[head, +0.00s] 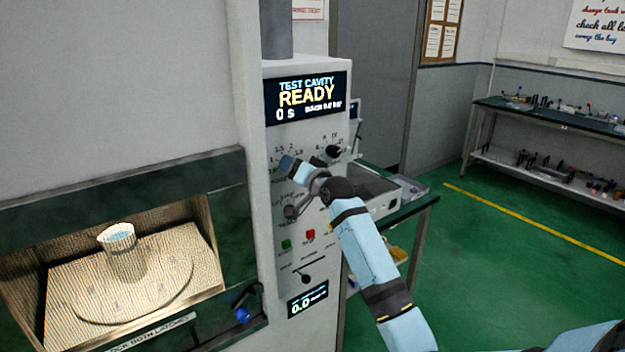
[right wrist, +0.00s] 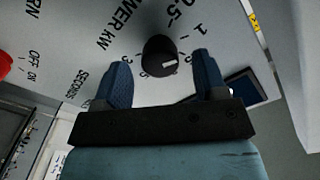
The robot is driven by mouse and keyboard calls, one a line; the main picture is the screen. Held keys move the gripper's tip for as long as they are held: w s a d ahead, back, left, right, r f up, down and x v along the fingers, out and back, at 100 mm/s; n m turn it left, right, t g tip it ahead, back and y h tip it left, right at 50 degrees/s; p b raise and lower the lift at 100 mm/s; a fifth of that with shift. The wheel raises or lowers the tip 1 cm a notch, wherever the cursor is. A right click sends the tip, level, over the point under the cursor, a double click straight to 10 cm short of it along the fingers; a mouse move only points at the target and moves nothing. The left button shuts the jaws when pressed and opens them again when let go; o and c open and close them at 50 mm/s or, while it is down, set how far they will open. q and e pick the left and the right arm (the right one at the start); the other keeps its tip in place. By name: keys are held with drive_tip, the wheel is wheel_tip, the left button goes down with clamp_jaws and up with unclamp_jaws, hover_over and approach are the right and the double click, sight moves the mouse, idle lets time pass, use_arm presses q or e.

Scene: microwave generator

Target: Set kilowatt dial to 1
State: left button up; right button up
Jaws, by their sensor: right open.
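The kilowatt dial (right wrist: 158,54) is a round black knob on the white panel under the "POWER KW" lettering in the right wrist view. In the head view my right gripper (head: 300,172) is in front of the generator panel and hides the dial. My left gripper is out of view.
The generator panel (head: 262,250) has a READY display (head: 305,98), another black knob (head: 331,153), green and red buttons (head: 310,234) and a lower display (head: 307,300). At left, a lit cavity holds a cup (head: 122,240). Green floor (head: 510,260) is clear at right.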

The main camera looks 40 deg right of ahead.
drive_tip(key=s+b, duration=0.1)
drive_tip(key=s, duration=1.1)
drive_tip(key=shift+b, duration=0.3)
drive_tip(key=s+a+f+n+g+p, duration=0.1)
drive_tip(key=s+a+f+n, duration=0.2)
drive_tip(key=f, duration=0.5)
drive_tip(key=s+a+f+n+g+y+p, duration=0.1)
drive_tip(key=s+a+f+g, duration=0.1)
drive_tip(key=s+a+f, duration=0.45)
drive_tip(key=s+a+f+n+g+p, duration=0.1)
drive_tip(key=a+f, duration=0.2)
drive_tip(key=f, duration=0.6)
drive_tip(key=s+a+f+n+g+y, duration=0.1)
drive_tip(key=s+a+f+n, duration=0.1)
drive_tip(key=s+a+f, duration=0.4)
drive_tip(key=s+a+f+n+g+y+p, duration=0.1)
drive_tip(key=s+a+f, duration=0.5)
drive_tip(key=s, duration=0.7)
drive_tip(key=shift+s+a+f+n+g, duration=0.25)
drive_tip(key=shift+f+n+g, duration=0.3)
drive_tip(key=shift+n, duration=0.55)
drive_tip(key=shift+d, duration=0.15)
